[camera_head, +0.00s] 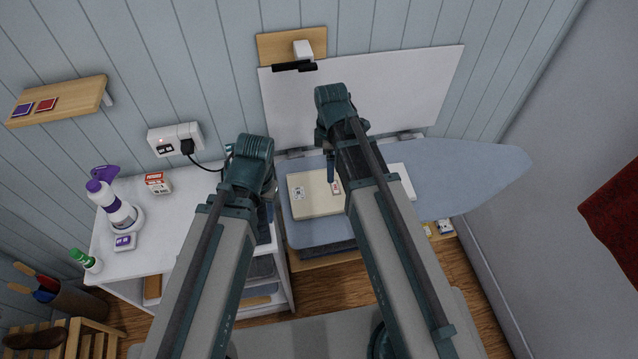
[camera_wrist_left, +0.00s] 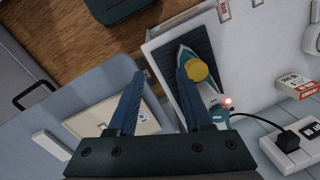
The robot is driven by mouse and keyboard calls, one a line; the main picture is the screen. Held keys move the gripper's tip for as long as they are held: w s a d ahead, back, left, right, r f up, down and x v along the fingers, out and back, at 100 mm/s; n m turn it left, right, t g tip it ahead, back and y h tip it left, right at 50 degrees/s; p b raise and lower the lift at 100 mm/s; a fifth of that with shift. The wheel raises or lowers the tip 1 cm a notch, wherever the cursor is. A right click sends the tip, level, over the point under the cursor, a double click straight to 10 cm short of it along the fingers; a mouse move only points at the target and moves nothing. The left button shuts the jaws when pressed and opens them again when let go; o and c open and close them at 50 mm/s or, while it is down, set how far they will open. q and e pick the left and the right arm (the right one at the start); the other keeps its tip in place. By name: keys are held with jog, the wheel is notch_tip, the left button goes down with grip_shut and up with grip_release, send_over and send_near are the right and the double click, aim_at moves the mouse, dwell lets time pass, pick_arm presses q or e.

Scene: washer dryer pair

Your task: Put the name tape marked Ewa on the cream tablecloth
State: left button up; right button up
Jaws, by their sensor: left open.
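The folded cream tablecloth (camera_head: 312,207) lies on the ironing board. It carries a small printed mark (camera_head: 298,193) and a small pale tag with red on it (camera_head: 336,187), close to my right gripper (camera_head: 331,168); I cannot read the tag or tell whether it is held. The cloth (camera_wrist_left: 150,127) also shows partly behind my left fingers in the wrist view. My left gripper (camera_wrist_left: 160,68) is open and empty, above the gap between board and white cabinet; its arm hides most of it (camera_head: 268,190) in the head view. Small labels with red letters (camera_wrist_left: 225,11) lie on the cabinet, unreadable.
An iron (camera_wrist_left: 191,80) rests on a dark mat close to my left fingers. The blue ironing board (camera_head: 480,170) holds a white cloth (camera_head: 403,180). The white cabinet (camera_head: 165,215) carries a spray bottle (camera_head: 118,208), a small box (camera_head: 157,183) and a green-capped bottle (camera_head: 87,260).

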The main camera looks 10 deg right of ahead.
jog(key=s+a+m+h, duration=0.1)
jog(key=s+a+m, duration=0.7)
jog(key=s+m, duration=0.4)
jog(key=shift+s, duration=0.15)
notch_tip(320, 180, down, 5)
jog(key=b, duration=0.5)
dwell(0.7)
